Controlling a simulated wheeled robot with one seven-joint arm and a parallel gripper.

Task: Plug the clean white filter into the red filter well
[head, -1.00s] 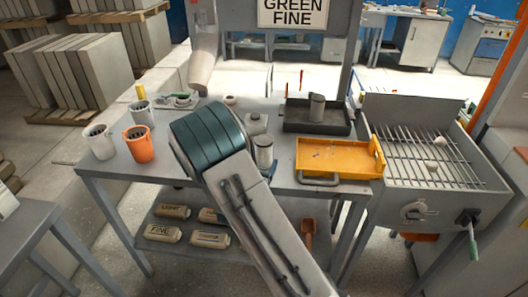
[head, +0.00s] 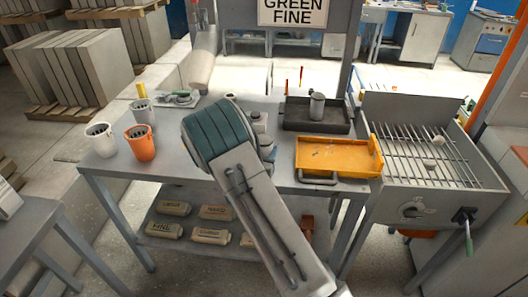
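A white cup-shaped cylinder (head: 100,140) with a dark opening stands at the left of the grey workbench (head: 112,172). An orange-red cup-shaped cylinder (head: 140,143) stands just right of it, upright and apart. A grey one (head: 141,112) stands behind them. A grey cylinder (head: 317,106) stands upright in a dark tray (head: 302,126) at the back right. I cannot tell for sure which piece is the clean white filter or which is the red well. My arm rises from the bottom middle and covers the bench's middle. My gripper is hidden behind it.
A yellow tray (head: 335,157) lies at the bench's right, beside a grill box (head: 425,195). A sign reading "GREEN FINE" (head: 292,12) hangs above the back. Several labelled beige packs (head: 212,236) lie on the lower shelf. The bench between the cups and my arm is bare.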

